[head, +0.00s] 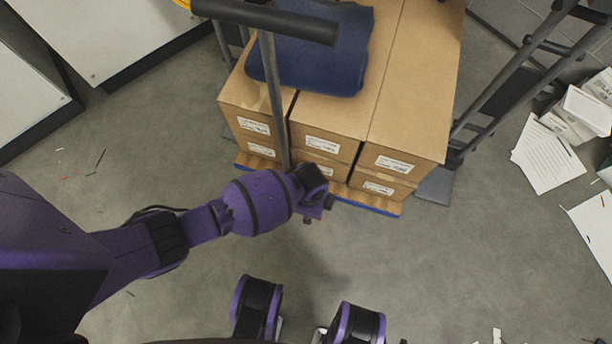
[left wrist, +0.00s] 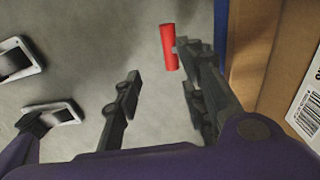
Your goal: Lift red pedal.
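The red pedal (left wrist: 169,47) shows in the left wrist view as a short red cylinder, beside a dark bar above the grey floor. My left gripper (left wrist: 160,80) is open, with two dark fingers spread apart. The pedal lies just beyond the fingertips, nearer the right finger; I cannot tell whether they touch. In the head view my left gripper (head: 318,211) is low at the front of the loaded pallet, near the foot of the upright handle (head: 272,90). There the pedal is mostly hidden by my gripper. My right gripper is not in view.
Cardboard boxes (head: 415,85) stand on a wooden pallet (head: 385,207) with a blue edge, close beside the left gripper. A dark blue bundle (head: 315,55) lies on top. A dark metal frame (head: 510,75) and papers (head: 545,155) are at right.

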